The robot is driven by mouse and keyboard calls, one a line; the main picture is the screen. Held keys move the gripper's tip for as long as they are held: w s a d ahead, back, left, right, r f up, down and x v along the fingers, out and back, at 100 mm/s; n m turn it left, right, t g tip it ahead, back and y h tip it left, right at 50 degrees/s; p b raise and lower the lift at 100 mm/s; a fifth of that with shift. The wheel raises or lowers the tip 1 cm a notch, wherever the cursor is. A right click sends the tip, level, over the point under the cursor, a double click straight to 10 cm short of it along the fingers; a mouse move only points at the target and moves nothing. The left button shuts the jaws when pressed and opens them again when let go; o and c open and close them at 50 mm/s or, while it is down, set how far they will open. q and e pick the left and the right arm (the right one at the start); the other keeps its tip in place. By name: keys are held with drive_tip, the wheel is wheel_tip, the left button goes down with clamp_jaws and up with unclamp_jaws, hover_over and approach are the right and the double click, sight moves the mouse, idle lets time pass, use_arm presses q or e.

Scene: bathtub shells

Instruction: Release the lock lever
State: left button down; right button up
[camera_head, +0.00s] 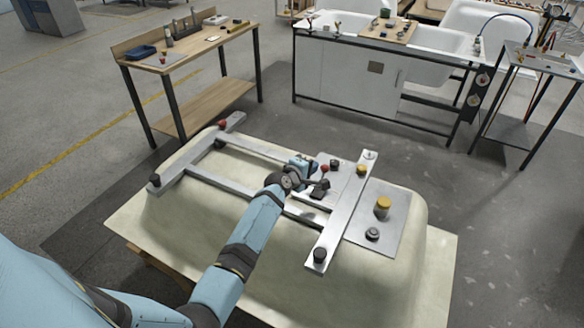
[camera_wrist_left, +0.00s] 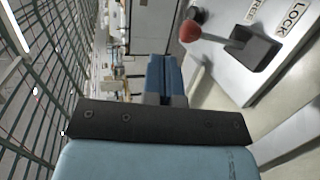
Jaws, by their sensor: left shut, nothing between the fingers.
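The lock lever (camera_head: 324,168) has a red ball knob and a black base block, on a light plate in the metal frame over the upturned tub shell. In the left wrist view the lever's red knob (camera_wrist_left: 190,31) is at the upper middle, its rod running right to the black base (camera_wrist_left: 252,50). A "LOCK" label (camera_wrist_left: 298,18) is beside it. My left gripper (camera_head: 304,162) is just left of the lever in the head view. Its blue fingers (camera_wrist_left: 163,76) are shut and empty, with a visible gap to the knob. My right gripper is not in view.
The metal frame (camera_head: 344,210) carries several black, yellow and red knobs. A plate with a yellow knob (camera_head: 383,206) lies on the right of the shell. A wooden bench (camera_head: 190,50) and a white sink unit (camera_head: 350,75) stand behind, with free floor between.

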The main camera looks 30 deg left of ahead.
use_arm(q)
drive_tip(key=s+a+r, duration=0.1)
drive_tip(key=s+r, duration=0.3)
drive_tip(key=s, duration=0.2)
drive_tip(key=shift+s, duration=0.1)
drive_tip(key=shift+r, duration=0.1)
drive_tip(key=s+d+f+m+g, duration=0.1)
drive_tip(key=s+d+f+m, duration=0.3)
drive_tip(key=s, duration=0.7)
drive_tip(key=s+d+f+m+g, duration=0.1)
drive_tip(key=s+d+f+m, duration=0.3)
drive_tip(key=s+m, duration=0.5)
drive_tip(key=s+d+f+m+g, duration=0.1)
drive_tip(key=s+d+f+m, duration=0.4)
drive_tip(key=s, duration=0.8)
drive_tip(key=shift+s+m+g+h+p, duration=0.3)
drive_tip(key=shift+m+h, duration=0.1)
drive_tip(key=shift+m, duration=0.6)
drive_tip(key=shift+f, duration=0.1)
